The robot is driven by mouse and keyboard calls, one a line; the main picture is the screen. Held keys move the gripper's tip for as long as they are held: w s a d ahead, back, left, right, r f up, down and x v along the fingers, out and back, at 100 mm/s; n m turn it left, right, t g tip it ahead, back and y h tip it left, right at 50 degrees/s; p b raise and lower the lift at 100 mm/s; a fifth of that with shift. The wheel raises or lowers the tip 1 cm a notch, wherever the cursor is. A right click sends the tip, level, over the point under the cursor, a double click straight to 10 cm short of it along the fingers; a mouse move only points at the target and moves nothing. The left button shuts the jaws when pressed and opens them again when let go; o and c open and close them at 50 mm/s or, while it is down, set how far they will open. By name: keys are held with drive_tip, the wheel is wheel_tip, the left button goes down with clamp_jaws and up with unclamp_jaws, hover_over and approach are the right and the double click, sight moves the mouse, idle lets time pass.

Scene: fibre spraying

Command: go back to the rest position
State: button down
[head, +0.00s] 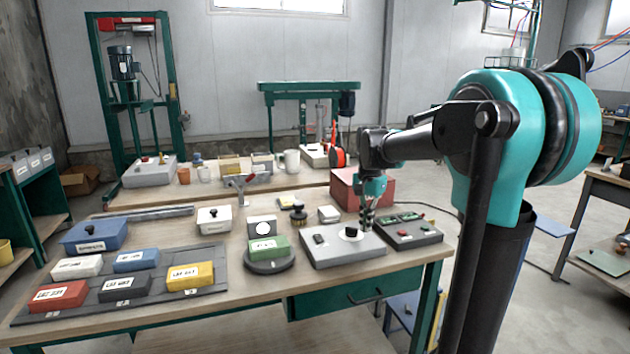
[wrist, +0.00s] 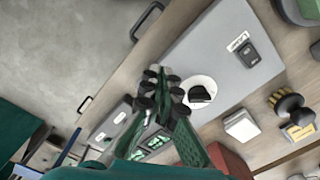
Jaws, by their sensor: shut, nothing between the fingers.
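My gripper (head: 367,216) hangs in the head view over the right part of the workbench, fingers pointing down. Its fingers are together and hold nothing. Below it is a grey box (head: 325,254) with a black knob (head: 351,232) on a white disc; the fingertips look close to the box's back right part, and I cannot tell the exact gap. In the wrist view my gripper (wrist: 162,92) shows its fingers closed beside the knob (wrist: 200,94), over the edge of the grey box (wrist: 205,50).
A control box (head: 410,238) with green displays is right of the grey box. A red box (head: 350,187) stands behind my gripper. A turntable (head: 269,265) bears a green block (head: 270,246). A dark tray (head: 215,250) holds several coloured blocks. Free room is above the bench.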

drive_tip(key=s+d+f+n+t, duration=0.2)
drive_tip(key=s+f+n, duration=0.2)
drive_tip(key=s+f, duration=0.5)
drive_tip(key=s+d+f+n+t, duration=0.2)
drive_tip(key=s+f+n, duration=0.2)
drive_tip(key=s+f, duration=0.6)
drive_tip(key=s, duration=0.3)
